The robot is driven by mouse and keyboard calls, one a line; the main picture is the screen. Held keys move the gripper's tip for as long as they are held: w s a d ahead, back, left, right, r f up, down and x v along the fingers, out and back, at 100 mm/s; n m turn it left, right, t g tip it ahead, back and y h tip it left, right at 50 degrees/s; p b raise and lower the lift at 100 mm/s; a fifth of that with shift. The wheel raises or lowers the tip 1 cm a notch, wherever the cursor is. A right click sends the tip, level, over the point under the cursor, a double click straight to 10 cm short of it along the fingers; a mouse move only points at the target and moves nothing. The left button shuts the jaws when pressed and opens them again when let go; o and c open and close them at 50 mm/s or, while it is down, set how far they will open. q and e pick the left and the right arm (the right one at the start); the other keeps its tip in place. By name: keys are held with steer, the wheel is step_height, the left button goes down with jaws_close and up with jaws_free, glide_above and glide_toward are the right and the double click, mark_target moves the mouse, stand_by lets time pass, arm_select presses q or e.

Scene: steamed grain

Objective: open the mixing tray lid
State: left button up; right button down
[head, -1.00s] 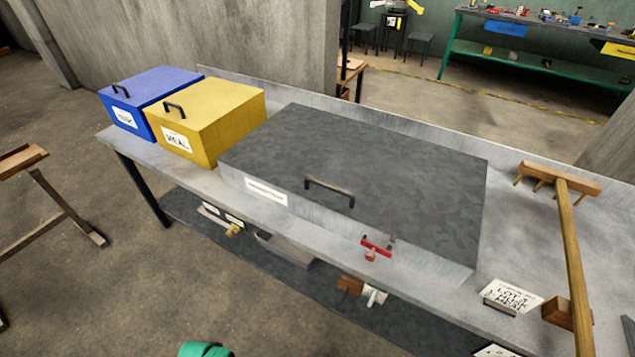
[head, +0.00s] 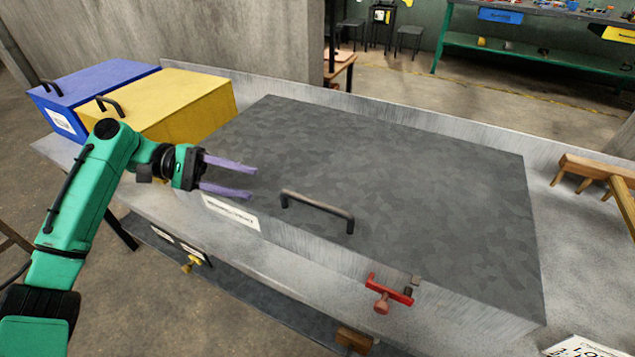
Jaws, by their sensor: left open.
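The mixing tray is a large grey metal box on the bench, with its flat mottled lid (head: 400,170) shut. A dark bar handle (head: 317,211) stands near the lid's front edge. A white label (head: 230,213) is on the tray's front face, and a red latch-like fitting (head: 389,291) is on the front to the right. My left gripper (head: 232,178) is open and empty, its two purple fingers pointing right over the lid's left front part, left of the handle and apart from it. My right gripper is not in view.
A yellow box (head: 180,97) and a blue box (head: 85,88), both with handles, stand left of the tray. A wooden rake (head: 590,170) and a white card (head: 580,347) are on the bench at right. A yellow fitting (head: 191,263) sits below the tray's front.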

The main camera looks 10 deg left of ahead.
mark_target(301, 200)
arm_select(q)
steer(key=d, duration=0.1)
steer(key=s+d, duration=0.1)
steer(key=d, duration=0.1)
steer(key=s+d, duration=0.1)
steer(key=d, duration=0.1)
steer(key=shift+d+f, duration=0.1)
steer(key=shift+d, duration=0.05)
steer(key=x, duration=0.4)
steer(key=shift+w+d+f+p, duration=0.2)
steer(key=shift+w+f+p, duration=0.05)
steer(key=shift+w+p, duration=0.1)
steer(key=x, duration=0.4)
steer(key=shift+d, duration=0.3)
jaws_close()
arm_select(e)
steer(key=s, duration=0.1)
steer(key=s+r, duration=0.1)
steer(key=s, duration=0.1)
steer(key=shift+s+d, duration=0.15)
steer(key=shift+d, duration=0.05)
arm_select(q)
steer(key=shift+f, duration=0.1)
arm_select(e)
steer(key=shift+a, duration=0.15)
